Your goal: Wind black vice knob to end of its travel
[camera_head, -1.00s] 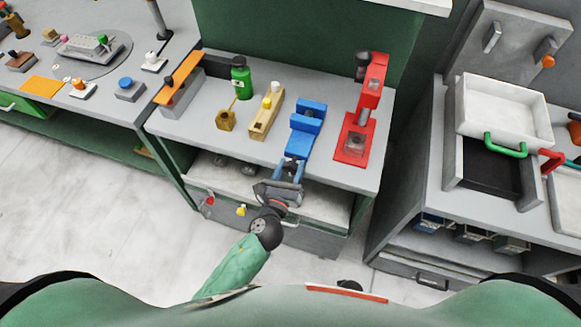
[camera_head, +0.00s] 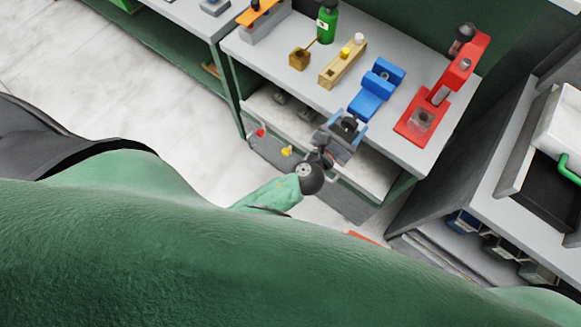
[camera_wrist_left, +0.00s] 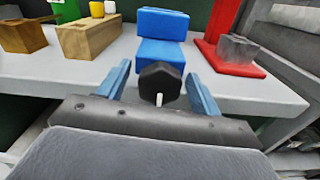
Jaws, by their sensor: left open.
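The blue vice (camera_head: 376,91) stands at the front edge of the grey bench, and it also shows in the left wrist view (camera_wrist_left: 162,40). Its black knob (camera_wrist_left: 160,84) faces my left wrist camera, with a small pale pin at its lower middle. My left gripper (camera_wrist_left: 162,88) is open, with one blue finger on each side of the knob and visible gaps between. In the head view the left gripper (camera_head: 343,128) is just in front of the vice, and the dark knob shows between its fingers. My right gripper is in neither view.
A red press (camera_head: 422,120) stands to the right of the vice. A wooden block (camera_head: 343,66) with yellow and white pegs, a small brown box (camera_head: 299,60) and a green bottle (camera_head: 327,22) stand to its left. A shelf lies under the bench top.

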